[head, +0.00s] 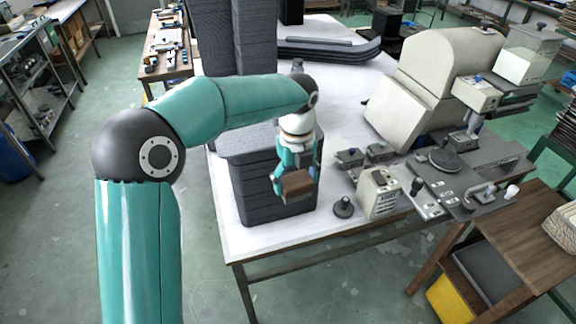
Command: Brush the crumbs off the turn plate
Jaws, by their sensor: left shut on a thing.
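My left gripper (296,170) points down in front of a stack of dark grey panels (262,205). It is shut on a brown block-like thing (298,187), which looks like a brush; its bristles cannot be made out. A round dark disc (446,160), which looks like the turn plate, lies on the grey machine bed to the right, well apart from my left gripper. Crumbs are too small to tell at this distance. My right gripper is not in view.
A large cream machine (435,85) stands on the white table (245,243) behind the disc. A small cream box (378,193) and a dark round knob (343,207) stand between my gripper and the disc. Tall dark panel stacks (212,40) rise at the back left.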

